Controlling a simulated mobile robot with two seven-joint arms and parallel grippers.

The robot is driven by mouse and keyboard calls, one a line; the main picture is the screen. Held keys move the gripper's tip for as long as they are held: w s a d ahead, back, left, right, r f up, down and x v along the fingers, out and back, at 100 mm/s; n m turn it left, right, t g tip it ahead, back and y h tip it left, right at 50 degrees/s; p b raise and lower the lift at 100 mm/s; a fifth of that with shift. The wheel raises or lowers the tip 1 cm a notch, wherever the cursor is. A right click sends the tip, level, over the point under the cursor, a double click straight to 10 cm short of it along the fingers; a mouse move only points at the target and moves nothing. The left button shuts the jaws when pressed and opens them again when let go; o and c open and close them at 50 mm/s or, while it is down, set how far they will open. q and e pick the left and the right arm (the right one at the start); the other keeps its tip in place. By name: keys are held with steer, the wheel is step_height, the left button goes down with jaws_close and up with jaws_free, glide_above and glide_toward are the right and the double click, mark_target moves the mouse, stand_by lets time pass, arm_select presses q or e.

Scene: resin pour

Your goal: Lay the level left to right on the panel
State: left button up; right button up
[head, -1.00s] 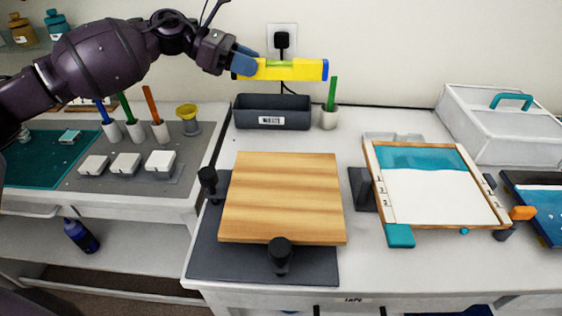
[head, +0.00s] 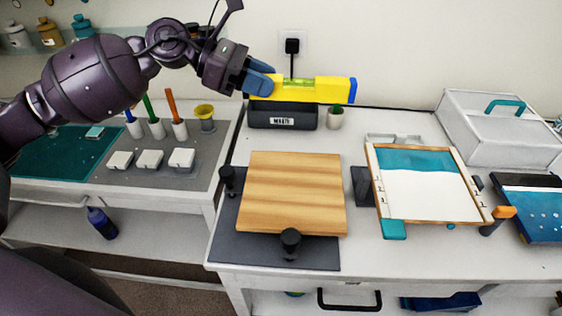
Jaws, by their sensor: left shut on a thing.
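The level (head: 318,91) is a yellow bar with blue ends and a green vial, in the head view at upper centre. My left gripper (head: 262,82) is shut on its left end and holds it in the air, lying roughly left to right. In the picture it overlaps the top of the dark bin. The wooden panel (head: 294,190) lies on a dark mat on the table, lower in the picture than the level. The level is apart from the panel, whose top is bare. My right gripper is not in view.
Black knobs (head: 290,240) stand at the panel's left and front edges. A dark waste bin (head: 282,117) and a small white cup (head: 334,119) stand behind. A wood-framed tray (head: 430,200) lies to the right, with a white lidded box (head: 500,133) behind it.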

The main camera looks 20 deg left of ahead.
arm_select(q)
step_height(320, 180, down, 14)
steer(key=shift+r, duration=0.25)
steer(key=shift+f, duration=0.7)
step_height(320, 180, down, 3)
steer(key=shift+f, duration=0.35)
steer(key=shift+f+b, duration=0.2)
steer(key=shift+b, duration=0.1)
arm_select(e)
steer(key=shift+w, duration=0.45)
